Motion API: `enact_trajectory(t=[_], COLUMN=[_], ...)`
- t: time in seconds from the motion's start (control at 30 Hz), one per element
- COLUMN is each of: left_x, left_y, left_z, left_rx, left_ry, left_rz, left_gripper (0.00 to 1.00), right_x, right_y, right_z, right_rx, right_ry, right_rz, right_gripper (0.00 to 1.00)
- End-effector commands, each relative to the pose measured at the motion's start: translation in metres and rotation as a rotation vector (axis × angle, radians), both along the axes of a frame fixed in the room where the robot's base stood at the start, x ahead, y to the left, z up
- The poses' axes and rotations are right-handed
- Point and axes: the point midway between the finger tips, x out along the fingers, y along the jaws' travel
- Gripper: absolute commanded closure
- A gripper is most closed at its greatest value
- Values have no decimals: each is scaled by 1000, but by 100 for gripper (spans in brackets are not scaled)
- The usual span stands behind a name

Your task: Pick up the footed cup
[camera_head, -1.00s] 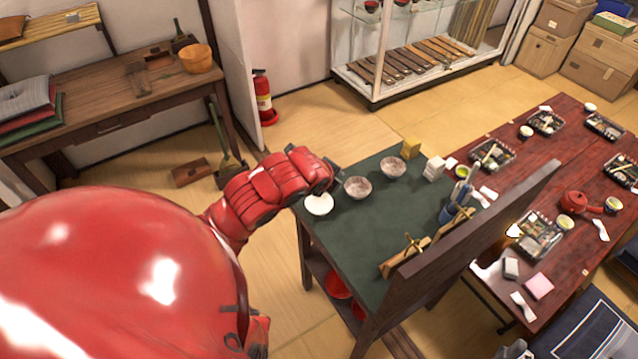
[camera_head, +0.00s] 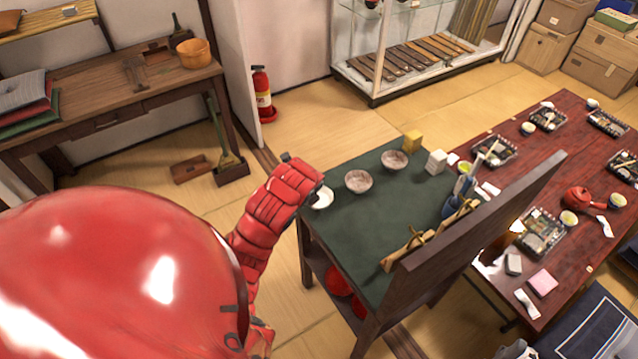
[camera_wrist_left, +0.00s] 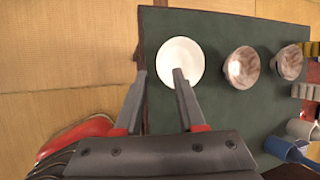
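A white round cup (camera_head: 323,200) stands at the left edge of the dark green table top (camera_head: 365,222). It also shows from above in the left wrist view (camera_wrist_left: 178,52); any foot under it is hidden. My left gripper (camera_wrist_left: 159,75) is open and empty above the table edge. Its right finger overlaps the cup's lower rim in that view, and its left finger is outside the table edge. I cannot tell whether it touches. Two speckled grey-brown bowls, a nearer one (camera_head: 358,181) and a farther one (camera_head: 394,160), stand beyond the white cup. My right gripper is not in view.
A yellow block (camera_head: 412,141) and a white block (camera_head: 436,161) stand at the table's far end. A wooden rack (camera_head: 408,249) and a tall dark panel (camera_head: 480,240) line its right side. Its middle is clear.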

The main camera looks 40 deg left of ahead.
Motion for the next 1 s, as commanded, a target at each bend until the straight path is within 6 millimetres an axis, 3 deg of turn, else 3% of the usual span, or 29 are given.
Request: enact_trajectory(t=[0.17,0.5,0.83,0.87,1.0], left_x=[2,15,17,17,18], left_y=[1,8,10,10,10], left_z=[-7,-46,-53,-52,-52], left_rx=[0,-1,0,1,1], left_ry=[3,0,1,1,0], left_rz=[0,0,0,1,0], left_gripper=[61,61,61,63,88], right_x=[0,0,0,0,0], right_y=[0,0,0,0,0], right_z=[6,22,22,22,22], right_rx=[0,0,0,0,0], right_ry=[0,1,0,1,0], right_rz=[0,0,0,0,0], right_gripper=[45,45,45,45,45])
